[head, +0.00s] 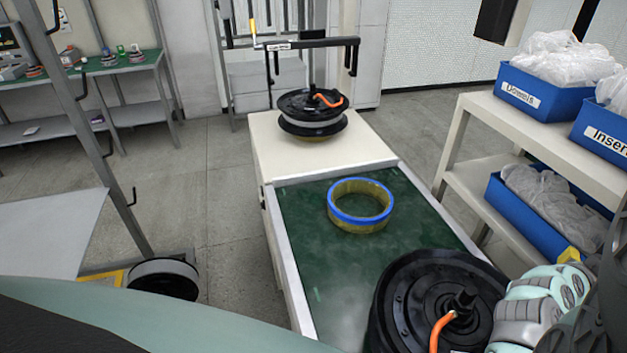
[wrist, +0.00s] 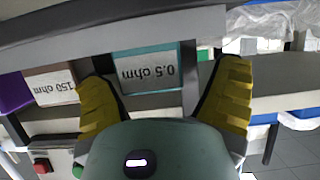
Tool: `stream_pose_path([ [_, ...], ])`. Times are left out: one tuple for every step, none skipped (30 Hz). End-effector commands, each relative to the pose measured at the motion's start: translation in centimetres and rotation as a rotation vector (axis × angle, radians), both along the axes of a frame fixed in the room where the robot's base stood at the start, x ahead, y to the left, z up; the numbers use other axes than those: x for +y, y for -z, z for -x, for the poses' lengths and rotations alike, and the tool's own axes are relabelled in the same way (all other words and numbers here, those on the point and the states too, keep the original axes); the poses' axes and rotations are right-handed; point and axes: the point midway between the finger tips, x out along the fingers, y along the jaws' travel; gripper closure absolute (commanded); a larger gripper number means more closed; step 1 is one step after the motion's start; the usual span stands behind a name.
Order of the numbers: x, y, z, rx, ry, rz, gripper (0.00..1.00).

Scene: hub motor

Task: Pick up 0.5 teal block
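The teal block (wrist: 186,62) shows in the wrist view, with teal edges and a white label that reads "0.5 ohm" upside down. It lies ahead of my gripper (wrist: 163,95), between the lines of the two yellow fingers. The fingers are spread wide apart with nothing between their tips. The left finger's tip lies near the block's left part in the picture, and the right finger's tip is to its right. I cannot tell how far the block is from the fingers. I cannot make out the block for certain in the head view.
In the head view, a green-topped bench (head: 310,235) carries a blue-rimmed ring (head: 360,218); blue bins (head: 545,95) stand on a right shelf.

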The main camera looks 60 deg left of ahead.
Motion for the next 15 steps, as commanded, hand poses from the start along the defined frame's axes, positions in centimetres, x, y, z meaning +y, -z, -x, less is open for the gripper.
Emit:
stream_pose_path([
  [-0.61, 0.79, 0.12, 0.019, 0.017, -0.005, 0.27],
  [-0.64, 0.82, 0.04, 0.019, 0.017, -0.005, 0.27],
  [-0.66, 0.86, -0.05, 0.018, 0.017, -0.004, 0.27],
  [-0.67, 0.87, -0.09, 0.017, 0.016, -0.005, 0.27],
  [-0.67, 0.89, -0.13, 0.018, 0.015, -0.004, 0.27],
  [-0.66, 0.89, -0.14, 0.017, 0.015, -0.003, 0.27],
  [-0.65, 0.87, -0.16, 0.017, 0.014, -0.004, 0.27],
  [-0.63, 0.87, -0.16, 0.016, 0.014, -0.003, 0.27],
  [-0.62, 0.85, -0.17, 0.016, 0.014, -0.003, 0.27],
  [-0.61, 0.83, -0.17, 0.015, 0.013, -0.003, 0.27],
  [-0.6, 0.82, -0.18, 0.015, 0.013, -0.003, 0.27],
  [-0.59, 0.81, -0.18, 0.015, 0.013, -0.003, 0.26],
  [-0.58, 0.8, -0.18, 0.014, 0.013, -0.001, 0.29],
  [-0.57, 0.78, -0.19, 0.014, 0.012, -0.002, 0.32],
  [-0.54, 0.77, -0.2, 0.014, 0.012, -0.002, 0.36],
])
